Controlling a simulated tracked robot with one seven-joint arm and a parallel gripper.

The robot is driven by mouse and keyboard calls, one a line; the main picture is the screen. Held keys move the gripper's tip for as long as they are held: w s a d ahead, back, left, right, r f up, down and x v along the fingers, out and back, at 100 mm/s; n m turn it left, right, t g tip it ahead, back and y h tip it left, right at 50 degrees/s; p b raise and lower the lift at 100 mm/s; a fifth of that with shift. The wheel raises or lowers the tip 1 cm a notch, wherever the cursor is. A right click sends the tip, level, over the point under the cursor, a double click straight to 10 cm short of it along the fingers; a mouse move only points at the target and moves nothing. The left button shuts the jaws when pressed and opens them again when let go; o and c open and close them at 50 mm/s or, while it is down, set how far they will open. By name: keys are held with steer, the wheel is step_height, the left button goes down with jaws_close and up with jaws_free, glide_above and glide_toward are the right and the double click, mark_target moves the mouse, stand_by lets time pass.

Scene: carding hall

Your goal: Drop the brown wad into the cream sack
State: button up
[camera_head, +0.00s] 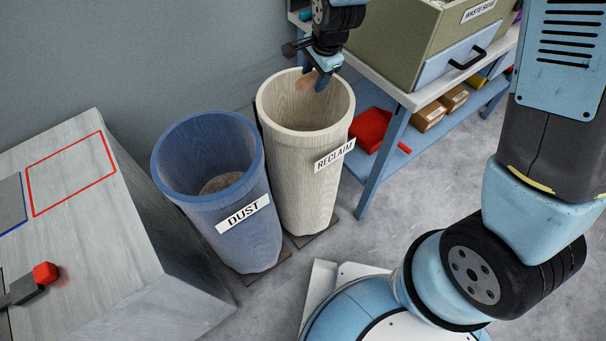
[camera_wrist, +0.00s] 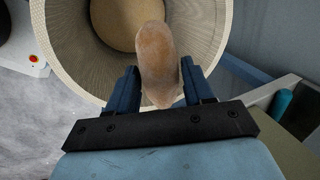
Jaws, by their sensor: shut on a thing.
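The brown wad (camera_wrist: 158,62) is held between the two blue fingers of my gripper (camera_wrist: 161,88) in the wrist view. In the head view the wad (camera_head: 305,82) hangs at the mouth of the cream sack (camera_head: 298,160), an open, upright bin-like sack labelled RECLAIM. My gripper (camera_head: 318,79) is shut on the wad and points down over the sack's opening. In the wrist view the sack's rim (camera_wrist: 45,30) surrounds the wad, and a round tan bottom (camera_wrist: 118,22) shows inside it.
A blue sack (camera_head: 215,205) labelled DUST stands left of the cream one. A blue-framed bench (camera_head: 385,150) with a large drawer box (camera_head: 420,45) is close on the right. A red scoop (camera_head: 372,130) lies on its lower shelf. A grey table (camera_head: 110,240) is at left.

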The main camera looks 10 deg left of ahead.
steer(key=o, duration=1.1)
steer(key=shift+r, duration=0.1)
steer(key=shift+v, duration=6.75)
